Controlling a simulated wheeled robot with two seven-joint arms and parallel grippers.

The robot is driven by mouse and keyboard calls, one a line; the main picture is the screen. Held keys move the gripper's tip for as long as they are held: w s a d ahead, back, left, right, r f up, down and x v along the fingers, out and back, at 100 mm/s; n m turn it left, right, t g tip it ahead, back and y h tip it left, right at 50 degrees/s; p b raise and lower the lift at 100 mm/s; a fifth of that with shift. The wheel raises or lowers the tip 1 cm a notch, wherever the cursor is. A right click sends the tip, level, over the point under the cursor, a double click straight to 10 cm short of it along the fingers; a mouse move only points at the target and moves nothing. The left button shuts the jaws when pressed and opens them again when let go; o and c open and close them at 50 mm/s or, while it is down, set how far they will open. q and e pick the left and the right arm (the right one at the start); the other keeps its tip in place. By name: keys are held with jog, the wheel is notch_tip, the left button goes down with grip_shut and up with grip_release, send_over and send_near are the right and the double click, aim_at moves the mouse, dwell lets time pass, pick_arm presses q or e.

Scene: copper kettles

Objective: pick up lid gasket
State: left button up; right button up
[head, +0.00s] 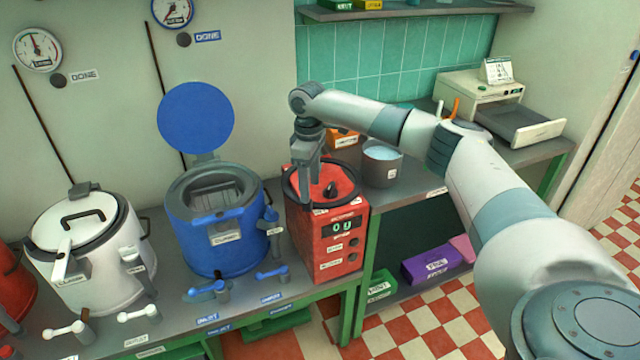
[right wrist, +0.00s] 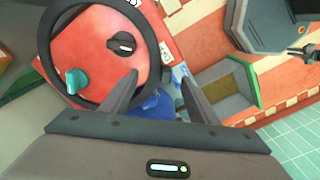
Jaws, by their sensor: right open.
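The lid gasket looks to be the black ring (head: 357,184) lying on top of the red machine (head: 345,240). The ring (right wrist: 46,38) also shows large in the right wrist view, around a black knob (right wrist: 123,43) and a teal knob (right wrist: 76,80). My right gripper (head: 308,192) points down over the left part of the ring in the head view. In the right wrist view its fingers (right wrist: 158,76) are apart and empty, with the ring's near right rim appearing between the tips. I cannot tell how far above it they are. My left gripper is not in view.
A blue kettle (head: 205,235) with its round lid (head: 196,117) raised stands left of the red machine. A white kettle (head: 95,262) is further left. A grey pot (head: 381,168) stands close on the right. A shelf below holds a purple box (head: 432,265).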

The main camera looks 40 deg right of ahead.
aim_at(311, 205)
jog(key=shift+a+f+p, duration=0.1)
jog(key=shift+f+p, duration=0.35)
jog(key=shift+f, duration=0.05)
notch_tip(311, 205, down, 3)
jog(key=shift+w+f+p, duration=0.1)
jog(key=shift+w+p, duration=0.05)
jog(key=shift+p, duration=0.55)
jog(key=shift+f, duration=0.55)
jog(key=shift+r, duration=0.1)
jog(key=c, duration=1.3)
